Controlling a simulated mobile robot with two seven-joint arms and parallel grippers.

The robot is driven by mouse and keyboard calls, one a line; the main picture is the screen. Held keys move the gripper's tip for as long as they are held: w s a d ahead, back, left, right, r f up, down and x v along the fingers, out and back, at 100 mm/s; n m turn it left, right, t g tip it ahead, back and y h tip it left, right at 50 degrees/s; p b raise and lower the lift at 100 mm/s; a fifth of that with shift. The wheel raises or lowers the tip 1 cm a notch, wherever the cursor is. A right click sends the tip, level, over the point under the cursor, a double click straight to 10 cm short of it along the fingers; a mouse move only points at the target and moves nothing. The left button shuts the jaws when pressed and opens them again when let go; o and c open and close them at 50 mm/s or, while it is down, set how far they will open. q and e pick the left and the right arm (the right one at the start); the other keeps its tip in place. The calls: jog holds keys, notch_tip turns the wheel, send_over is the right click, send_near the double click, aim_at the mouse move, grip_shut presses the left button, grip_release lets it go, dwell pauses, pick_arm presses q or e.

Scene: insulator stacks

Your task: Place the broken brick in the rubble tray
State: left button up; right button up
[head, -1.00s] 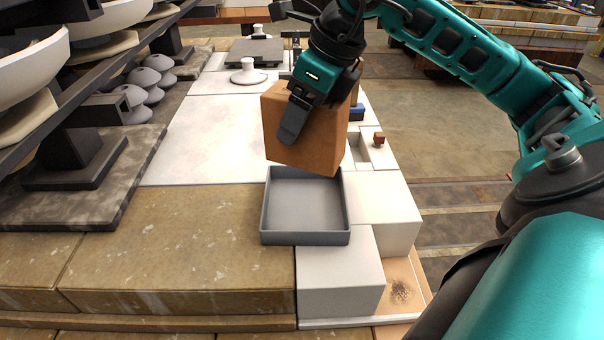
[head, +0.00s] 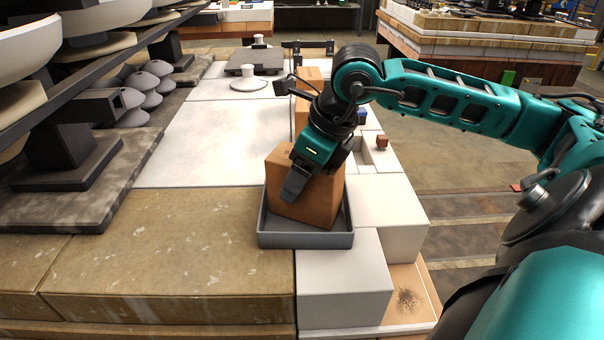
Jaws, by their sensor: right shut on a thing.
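The broken brick (head: 281,200) is an orange-brown block, slightly tilted. It is down inside the grey rubble tray (head: 305,240), within its walls; I cannot tell whether it touches the floor of the tray. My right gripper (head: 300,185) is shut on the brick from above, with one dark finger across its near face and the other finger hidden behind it. The tray lies on the table at the middle of the view. My left gripper is not in view.
White blocks (head: 343,285) stand right of the tray. A wooden patch with a dark mark (head: 407,300) lies at the front right. A small brown cube (head: 382,141) sits further back. A clear white slab (head: 215,140) lies left behind the tray. Insulator shelves stand at the left.

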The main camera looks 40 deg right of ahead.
jog(key=o, duration=1)
jog(key=shift+f, duration=0.15)
jog(key=shift+c, duration=0.2)
jog(key=o, duration=0.4)
jog(key=shift+o, duration=0.2)
jog(key=shift+r, duration=0.3)
jog(key=shift+s+d+r, duration=0.15)
jog(key=shift+r, duration=0.15)
jog(key=b+v, duration=0.1)
jog(key=v, duration=0.8)
jog(key=shift+r, duration=0.35)
jog(key=shift+s+d+r, duration=0.1)
jog(key=shift+s+r, duration=0.25)
jog(key=shift+r, duration=0.3)
